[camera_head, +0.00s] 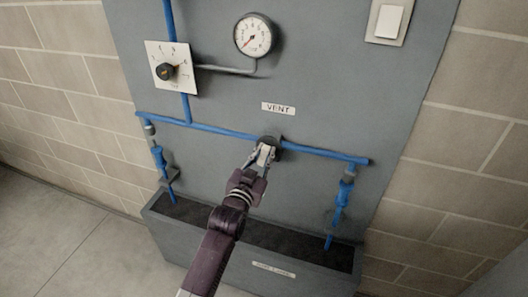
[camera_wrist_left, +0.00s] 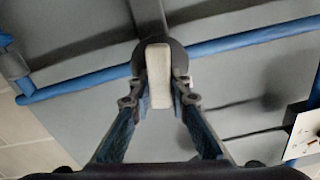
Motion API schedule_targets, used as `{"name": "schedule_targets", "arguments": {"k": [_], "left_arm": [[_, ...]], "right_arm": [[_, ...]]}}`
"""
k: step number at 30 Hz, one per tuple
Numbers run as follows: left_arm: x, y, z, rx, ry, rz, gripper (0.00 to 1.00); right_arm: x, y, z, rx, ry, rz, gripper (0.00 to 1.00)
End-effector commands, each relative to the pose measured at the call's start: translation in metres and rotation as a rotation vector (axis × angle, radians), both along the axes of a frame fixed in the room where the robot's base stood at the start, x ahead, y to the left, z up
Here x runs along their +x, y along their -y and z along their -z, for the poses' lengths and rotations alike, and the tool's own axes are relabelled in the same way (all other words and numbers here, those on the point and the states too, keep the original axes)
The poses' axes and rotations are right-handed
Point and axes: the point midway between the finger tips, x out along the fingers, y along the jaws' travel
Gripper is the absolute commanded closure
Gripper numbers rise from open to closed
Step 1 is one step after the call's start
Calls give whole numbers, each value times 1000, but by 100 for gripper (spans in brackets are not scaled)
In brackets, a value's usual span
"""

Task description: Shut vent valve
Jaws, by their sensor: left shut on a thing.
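The vent valve (camera_head: 267,143) is on the blue horizontal pipe, below the white VENT label (camera_head: 278,108), on a grey panel. It has a dark round body and a pale handle. In the left wrist view the pale handle (camera_wrist_left: 159,76) stands between my fingers, along the finger direction, with the dark body (camera_wrist_left: 178,58) behind it. My left gripper (camera_head: 259,156) is shut on this handle, one finger on each side; it also shows in the left wrist view (camera_wrist_left: 160,97). The fingers hide part of the valve in the head view. My right gripper is not in view.
A pressure gauge (camera_head: 255,35) and a dial plate (camera_head: 171,68) are on the upper panel, with a white switch (camera_head: 389,21) at upper right. Blue fittings (camera_head: 160,160) hang at both pipe ends. A grey trough (camera_head: 255,262) juts out below.

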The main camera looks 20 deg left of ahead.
Motion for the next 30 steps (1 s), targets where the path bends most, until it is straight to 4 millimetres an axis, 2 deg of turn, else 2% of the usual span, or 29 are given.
{"name": "schedule_targets", "arguments": {"k": [11,30], "left_arm": [[0,4,1,356,13,0,100],[0,8,7,961,33,1,100]], "right_arm": [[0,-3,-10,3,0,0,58],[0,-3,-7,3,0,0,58]]}}
